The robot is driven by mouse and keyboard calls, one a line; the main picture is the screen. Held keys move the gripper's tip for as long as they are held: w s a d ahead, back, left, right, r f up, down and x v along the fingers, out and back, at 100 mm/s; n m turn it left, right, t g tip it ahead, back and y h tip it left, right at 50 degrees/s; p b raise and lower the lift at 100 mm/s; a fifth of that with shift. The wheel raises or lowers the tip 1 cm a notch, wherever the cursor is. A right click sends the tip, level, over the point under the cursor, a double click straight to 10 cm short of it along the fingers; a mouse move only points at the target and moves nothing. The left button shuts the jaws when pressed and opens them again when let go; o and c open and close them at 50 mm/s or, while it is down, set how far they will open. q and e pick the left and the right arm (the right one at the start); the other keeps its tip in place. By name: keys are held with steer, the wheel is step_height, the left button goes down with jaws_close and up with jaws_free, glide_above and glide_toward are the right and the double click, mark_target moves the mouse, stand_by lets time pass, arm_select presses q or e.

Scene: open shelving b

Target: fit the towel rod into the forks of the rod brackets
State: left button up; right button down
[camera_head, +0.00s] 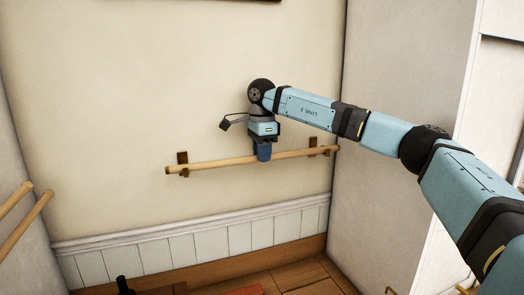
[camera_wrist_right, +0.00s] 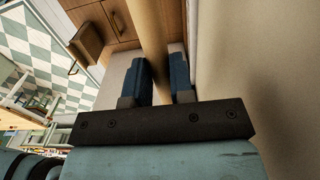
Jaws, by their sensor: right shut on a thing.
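The towel rod (camera_head: 220,162) is a long pale wooden bar, held nearly level along the beige wall. My right gripper (camera_head: 264,156) is shut on it right of its middle; the wrist view shows the rod (camera_wrist_right: 152,40) between the two blue fingers (camera_wrist_right: 158,82). The left rod bracket (camera_head: 182,158) is a small dark brown piece on the wall, at the rod's left end. The right rod bracket (camera_head: 312,143) is near the rod's right end. The rod crosses both brackets; I cannot tell whether it sits in their forks. My left gripper is not in view.
Two more wooden rods (camera_head: 25,222) show at the left wall. White panelling (camera_head: 205,240) and a wooden baseboard run below the rod. A white side wall (camera_head: 400,80) stands close to the rod's right end.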

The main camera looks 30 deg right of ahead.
steer(key=c, duration=1)
jaws_free()
steer(key=shift+f, duration=0.1)
step_height(320, 180, up, 12)
steer(key=b, duration=0.1)
steer(key=shift+r+b, duration=0.2)
steer(key=shift+b, duration=0.2)
steer(key=shift+f, duration=0.1)
